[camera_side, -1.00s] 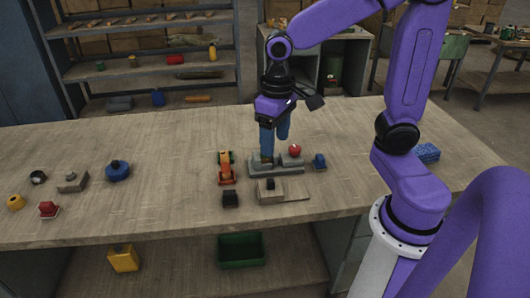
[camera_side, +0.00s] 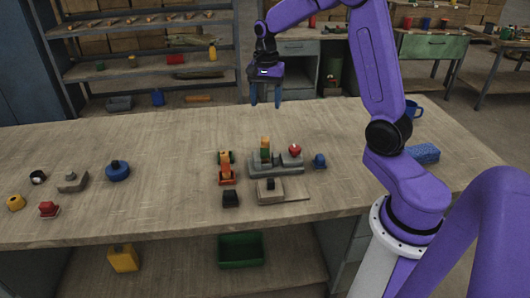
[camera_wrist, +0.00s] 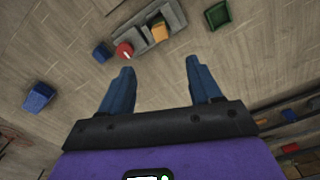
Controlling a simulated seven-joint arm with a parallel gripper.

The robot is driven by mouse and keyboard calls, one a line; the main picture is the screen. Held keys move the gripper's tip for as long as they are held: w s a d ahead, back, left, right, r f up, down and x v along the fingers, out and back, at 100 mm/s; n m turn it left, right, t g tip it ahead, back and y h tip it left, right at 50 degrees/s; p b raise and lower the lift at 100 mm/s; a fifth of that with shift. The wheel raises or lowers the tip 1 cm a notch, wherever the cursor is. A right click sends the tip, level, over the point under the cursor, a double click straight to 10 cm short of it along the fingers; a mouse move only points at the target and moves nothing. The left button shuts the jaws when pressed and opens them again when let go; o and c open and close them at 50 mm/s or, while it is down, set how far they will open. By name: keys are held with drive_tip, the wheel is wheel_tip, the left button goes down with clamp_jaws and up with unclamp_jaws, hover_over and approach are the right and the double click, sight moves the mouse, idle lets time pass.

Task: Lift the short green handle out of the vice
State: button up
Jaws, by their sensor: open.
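The grey vice (camera_side: 290,168) stands on the workbench with a short upright handle (camera_side: 265,147) in its left part. The handle shows a green band with orange-brown above and below it. My gripper (camera_side: 265,101) is open and empty, raised above and behind the vice, clear of the handle. In the wrist view my gripper (camera_wrist: 160,68) shows its two blue fingers spread, with nothing between them. The vice (camera_wrist: 172,16) lies beyond the fingertips there, and the handle (camera_wrist: 159,30) is seen from above as an orange-tan top.
A red knob (camera_side: 295,149) sits on the vice's right part. A blue piece (camera_side: 319,160) stands close to its right. An orange, green and red piece (camera_side: 226,170) stands to its left. A wooden block (camera_side: 284,190) and a black piece (camera_side: 231,199) lie in front.

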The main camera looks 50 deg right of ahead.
sight(265, 139)
wheel_tip(265, 139, down, 10)
drive_tip(key=shift+r, duration=0.1)
drive_tip(key=shift+a+f, duration=0.15)
drive_tip(key=shift+f, duration=1.3)
drive_tip(key=shift+a+f, duration=0.1)
drive_tip(key=shift+f, duration=1.3)
drive_tip(key=c, duration=1.1)
